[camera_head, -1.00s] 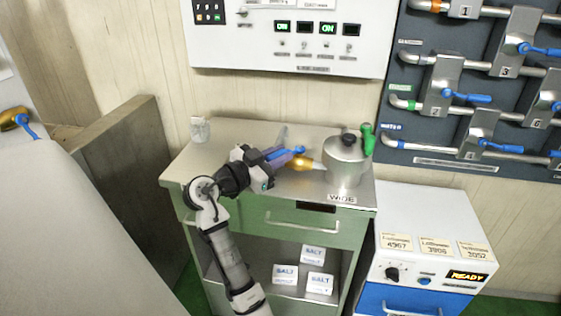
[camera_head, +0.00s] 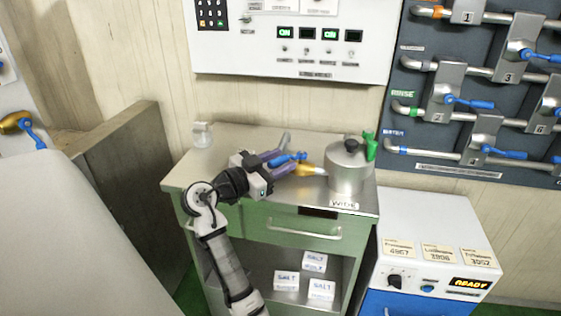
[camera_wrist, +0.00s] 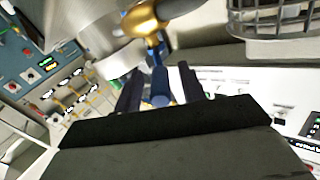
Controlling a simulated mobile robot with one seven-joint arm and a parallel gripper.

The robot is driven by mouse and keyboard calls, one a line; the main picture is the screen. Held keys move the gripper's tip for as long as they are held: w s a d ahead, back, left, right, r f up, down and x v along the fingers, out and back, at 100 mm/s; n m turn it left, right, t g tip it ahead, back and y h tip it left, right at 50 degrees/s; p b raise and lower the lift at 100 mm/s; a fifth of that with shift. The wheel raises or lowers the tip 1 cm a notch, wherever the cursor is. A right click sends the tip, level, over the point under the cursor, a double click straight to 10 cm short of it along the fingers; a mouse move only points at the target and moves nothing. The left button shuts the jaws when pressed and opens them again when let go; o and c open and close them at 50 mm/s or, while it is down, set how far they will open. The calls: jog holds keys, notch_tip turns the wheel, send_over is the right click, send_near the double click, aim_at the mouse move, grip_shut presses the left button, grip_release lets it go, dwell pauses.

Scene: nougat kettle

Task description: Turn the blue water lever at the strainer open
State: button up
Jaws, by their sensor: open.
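A brass valve (camera_head: 309,169) sticks out on the left of a lidded metal pot (camera_head: 347,172) on the green cart. Its blue lever (camera_head: 292,157) points left toward my gripper (camera_head: 283,164). In the wrist view the brass valve (camera_wrist: 148,22) is at the top, with its blue lever (camera_wrist: 155,55) reaching down between the dark fingers of my gripper (camera_wrist: 160,85). The fingers are open, one on each side of the lever. I cannot tell whether either touches it. Another brass valve with a blue lever (camera_head: 35,136) is at the far left.
A green handle (camera_head: 370,146) is on the pot's right. A small clear cup (camera_head: 202,134) stands at the cart's back left. A wall panel (camera_head: 475,100) with pipes and more blue levers is at the right. A wire basket (camera_wrist: 275,20) shows in the wrist view.

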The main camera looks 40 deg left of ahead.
jog(key=s+a+b, duration=0.1)
jog(key=s+b, duration=0.1)
jog(key=s, duration=1.1)
jog(key=shift+a, duration=0.2)
